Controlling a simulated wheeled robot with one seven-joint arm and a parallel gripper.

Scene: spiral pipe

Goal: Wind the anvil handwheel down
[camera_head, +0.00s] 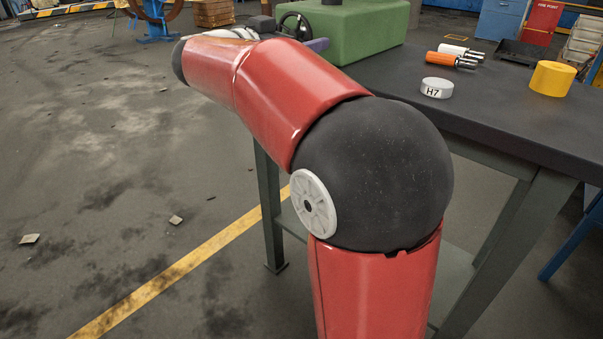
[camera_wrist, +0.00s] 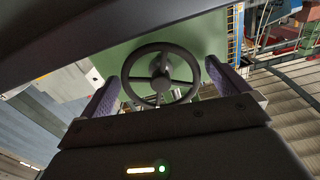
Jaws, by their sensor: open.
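The dark three-spoked handwheel (camera_wrist: 161,84) is centred in the wrist view, in front of the green machine body. My gripper (camera_wrist: 162,72) is open, with one purple-padded finger on each side of the wheel. The wheel rim shows between the fingers, and I cannot tell whether either pad touches it. In the head view the handwheel (camera_head: 296,27) stands at the left end of the green body (camera_head: 355,30). My red arm hides most of my gripper there; only a purple finger (camera_head: 318,44) shows beside the wheel.
The dark workbench (camera_head: 470,105) carries a white disc marked H7 (camera_head: 437,88), a yellow cylinder (camera_head: 552,78), an orange-handled tool (camera_head: 451,60), a white-handled tool (camera_head: 460,50) and a black tray (camera_head: 520,53). Open floor with a yellow line (camera_head: 180,272) lies to the left.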

